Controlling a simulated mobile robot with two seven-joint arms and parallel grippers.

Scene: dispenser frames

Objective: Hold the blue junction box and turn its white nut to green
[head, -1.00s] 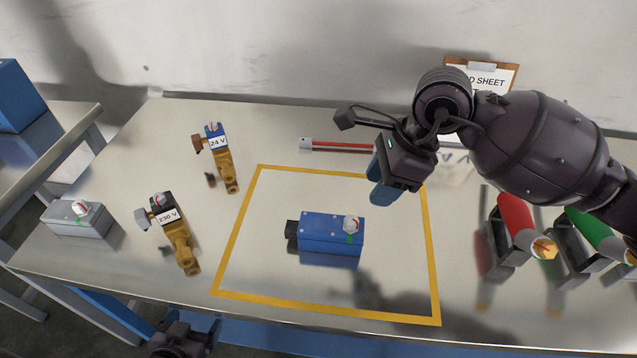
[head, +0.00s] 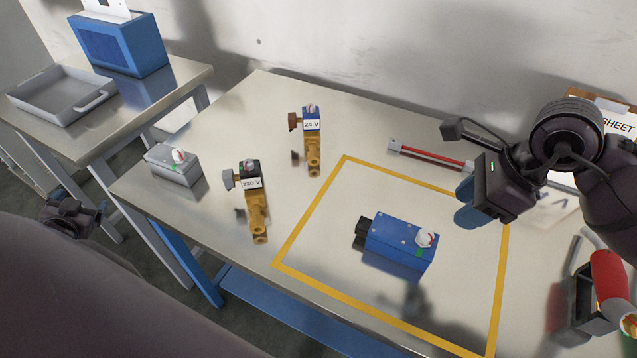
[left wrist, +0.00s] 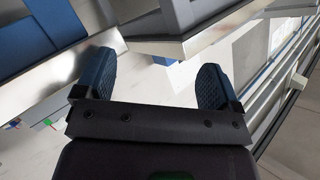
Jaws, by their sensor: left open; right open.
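The blue junction box (head: 396,240) lies inside the yellow outline on the table, with a dark stub at its left end. Its white nut (head: 426,239), with a red mark, sits near the right end. A green mark (head: 418,252) is on the box beside the nut. My right gripper (head: 472,204) is above the table, up and to the right of the box, apart from it, open and empty. My left gripper (left wrist: 153,85) is open and empty in the left wrist view; in the head view only a dark part of it shows at the left, beyond the table's edge.
A grey box with a similar nut (head: 174,163), a 230 V valve (head: 255,205) and a 24 V valve (head: 312,150) stand left of the outline. A red rod (head: 432,156) lies behind. A red cylinder (head: 610,280) is at right. A side table holds a grey tray (head: 60,100).

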